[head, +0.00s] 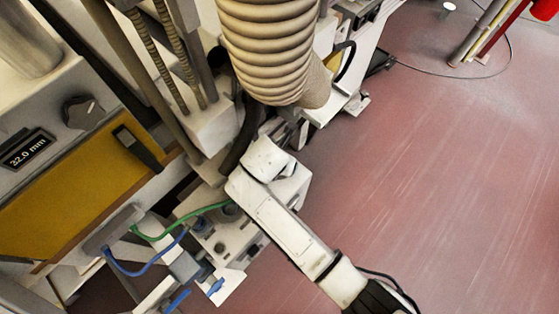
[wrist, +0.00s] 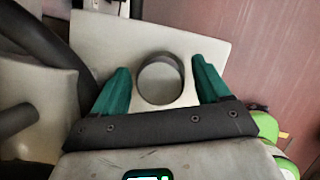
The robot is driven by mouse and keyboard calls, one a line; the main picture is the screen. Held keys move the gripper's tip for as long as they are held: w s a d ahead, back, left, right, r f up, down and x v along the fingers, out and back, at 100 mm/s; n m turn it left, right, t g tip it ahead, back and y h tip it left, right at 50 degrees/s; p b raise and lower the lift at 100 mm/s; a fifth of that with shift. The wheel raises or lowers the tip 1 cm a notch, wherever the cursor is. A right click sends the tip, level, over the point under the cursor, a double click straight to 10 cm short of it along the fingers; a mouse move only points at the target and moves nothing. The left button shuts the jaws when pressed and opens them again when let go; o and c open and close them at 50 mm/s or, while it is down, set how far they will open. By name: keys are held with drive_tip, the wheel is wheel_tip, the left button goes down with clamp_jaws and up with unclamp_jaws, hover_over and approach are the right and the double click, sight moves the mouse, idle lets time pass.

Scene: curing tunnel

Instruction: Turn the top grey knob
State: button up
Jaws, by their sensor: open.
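In the wrist view a round grey knob (wrist: 160,80) with a dark rim sits on a pale plate (wrist: 115,33). My gripper (wrist: 161,68) is open, with one teal finger on each side of the knob. A gap shows between each finger and the knob's rim in this view; I cannot tell the depth between them. In the head view my white arm reaches over a pale machine block, and I cannot make out my gripper there. That view shows a dark grey knob (head: 84,112) on the panel at left; I cannot tell whether it is the same one.
A display reading 32.0 mm (head: 27,150) and a yellow panel (head: 70,200) with a dark handle (head: 138,147) are at left. A ribbed hose (head: 270,50) hangs at top centre. Green and blue cables (head: 150,268) loop low at left. Reddish floor (head: 440,170) is open at right.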

drive_tip(key=shift+c, duration=0.3)
drive_tip(key=c, duration=1)
drive_tip(key=shift+o, duration=0.2)
drive_tip(key=shift+m, duration=0.4)
drive_tip(key=m+h, duration=0.1)
drive_tip(key=m, duration=0.1)
drive_tip(key=m+h, duration=0.1)
drive_tip(key=m, duration=0.1)
drive_tip(key=shift+m+g, duration=0.4)
drive_tip(key=m+g, duration=0.1)
drive_tip(key=m, duration=0.2)
drive_tip(key=m+g+h, duration=0.1)
drive_tip(key=m, duration=0.2)
drive_tip(key=shift+m, duration=0.4)
drive_tip(key=o, duration=1)
